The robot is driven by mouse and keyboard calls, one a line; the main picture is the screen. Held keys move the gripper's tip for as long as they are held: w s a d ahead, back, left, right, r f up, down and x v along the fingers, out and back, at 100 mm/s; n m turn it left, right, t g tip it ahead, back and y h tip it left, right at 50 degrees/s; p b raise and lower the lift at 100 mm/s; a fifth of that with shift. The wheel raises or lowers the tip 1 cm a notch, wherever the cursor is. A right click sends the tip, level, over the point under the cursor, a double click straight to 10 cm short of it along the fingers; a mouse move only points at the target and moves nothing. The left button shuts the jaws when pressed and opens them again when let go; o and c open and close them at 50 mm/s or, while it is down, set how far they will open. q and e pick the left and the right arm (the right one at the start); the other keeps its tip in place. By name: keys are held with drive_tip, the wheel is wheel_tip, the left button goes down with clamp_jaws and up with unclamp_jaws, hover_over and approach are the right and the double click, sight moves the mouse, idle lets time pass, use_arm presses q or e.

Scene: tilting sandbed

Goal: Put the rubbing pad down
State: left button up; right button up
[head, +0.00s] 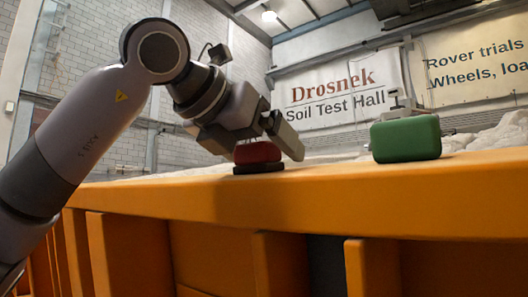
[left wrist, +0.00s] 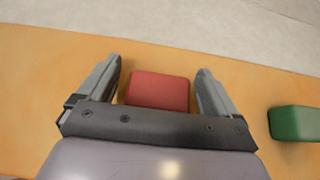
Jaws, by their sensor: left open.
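The rubbing pad, a red block (head: 257,153) with a dark base, sits flat on the orange ledge (head: 330,195). Its red top also shows in the left wrist view (left wrist: 159,91). My left gripper (head: 272,142) is over the pad from above. In the left wrist view my left gripper (left wrist: 159,82) has its two fingers spread, one on each side of the pad, with a gap showing at both sides. The pad's far side is hidden in the head view. My right gripper is in neither view.
A green block (head: 405,138) stands on the same ledge to the right; it also shows in the left wrist view (left wrist: 296,123). Pale sand (head: 490,135) lies behind the ledge. The ledge between the pad and the green block is clear.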

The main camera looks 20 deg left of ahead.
sight(232, 177)
use_arm(q)
drive_tip(key=v, duration=0.1)
drive_tip(key=b+v, duration=0.1)
drive_tip(key=v, duration=0.1)
drive_tip(key=b+v, duration=0.1)
drive_tip(key=v, duration=0.1)
drive_tip(key=shift+s+d+f, duration=0.15)
drive_tip(key=shift+s+f, duration=0.1)
drive_tip(key=shift+s, duration=0.25)
drive_tip(key=shift+s+a+r, duration=0.2)
drive_tip(key=shift+s, duration=0.25)
